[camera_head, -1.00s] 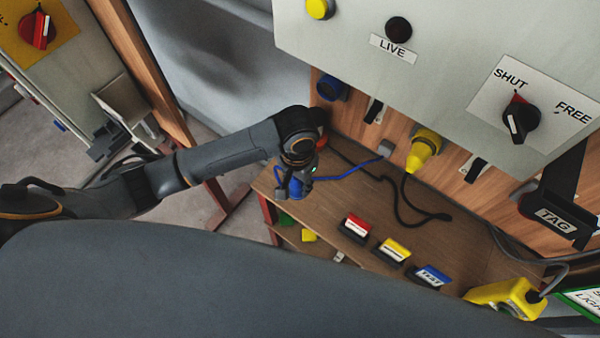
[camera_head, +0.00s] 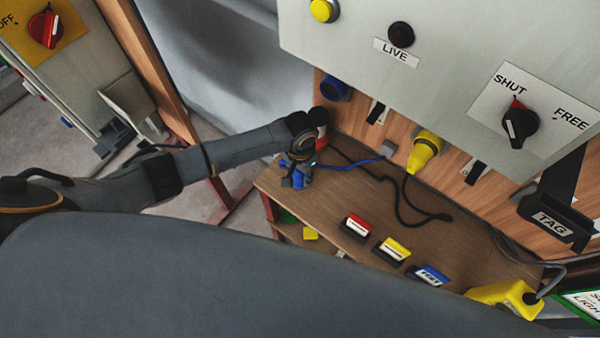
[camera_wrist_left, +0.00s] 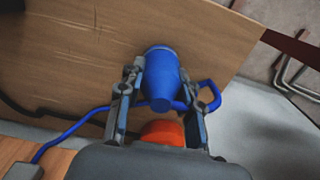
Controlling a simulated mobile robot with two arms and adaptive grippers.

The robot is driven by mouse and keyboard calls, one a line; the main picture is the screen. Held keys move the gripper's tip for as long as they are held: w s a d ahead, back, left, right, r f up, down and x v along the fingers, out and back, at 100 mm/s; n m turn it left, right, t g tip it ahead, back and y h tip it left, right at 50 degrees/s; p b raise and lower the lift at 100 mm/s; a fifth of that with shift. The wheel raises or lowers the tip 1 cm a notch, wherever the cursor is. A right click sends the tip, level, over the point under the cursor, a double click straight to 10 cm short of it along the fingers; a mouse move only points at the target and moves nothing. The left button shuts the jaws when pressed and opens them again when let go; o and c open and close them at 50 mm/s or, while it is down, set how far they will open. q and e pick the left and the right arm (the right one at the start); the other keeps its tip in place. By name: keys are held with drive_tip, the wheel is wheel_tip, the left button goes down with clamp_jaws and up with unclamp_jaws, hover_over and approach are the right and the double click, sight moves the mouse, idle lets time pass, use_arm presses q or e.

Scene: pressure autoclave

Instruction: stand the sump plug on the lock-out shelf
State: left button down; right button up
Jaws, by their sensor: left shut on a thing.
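The blue sump plug (camera_wrist_left: 161,78) is between the two fingers of my left gripper (camera_wrist_left: 160,90) in the left wrist view, its blue cable looping out to both sides. In the head view, my left gripper (camera_head: 297,172) is over the left end of the wooden shelf (camera_head: 330,200), shut on the plug (camera_head: 299,181), which is mostly hidden. I cannot tell whether the plug touches the shelf. The shelf's wood (camera_wrist_left: 95,75) also fills the area behind the plug in the wrist view. My right gripper is not in view.
Red (camera_head: 358,226), yellow (camera_head: 393,250) and blue (camera_head: 431,275) labelled blocks stand along the shelf's front edge. A yellow plug (camera_head: 426,148) and a blue socket (camera_head: 334,88) are on the back board. An orange-red object (camera_wrist_left: 163,132) is close to my gripper. A black cable (camera_head: 400,205) lies on the shelf.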

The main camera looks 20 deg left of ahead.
use_arm(q)
drive_tip(key=c, duration=1)
unclamp_jaws()
drive_tip(key=shift+o, duration=0.5)
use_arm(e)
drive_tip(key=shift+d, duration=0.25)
use_arm(q)
wheel_tip(320, 180, up, 12)
drive_tip(key=shift+r+b, duration=0.1)
drive_tip(key=shift+b, duration=0.35)
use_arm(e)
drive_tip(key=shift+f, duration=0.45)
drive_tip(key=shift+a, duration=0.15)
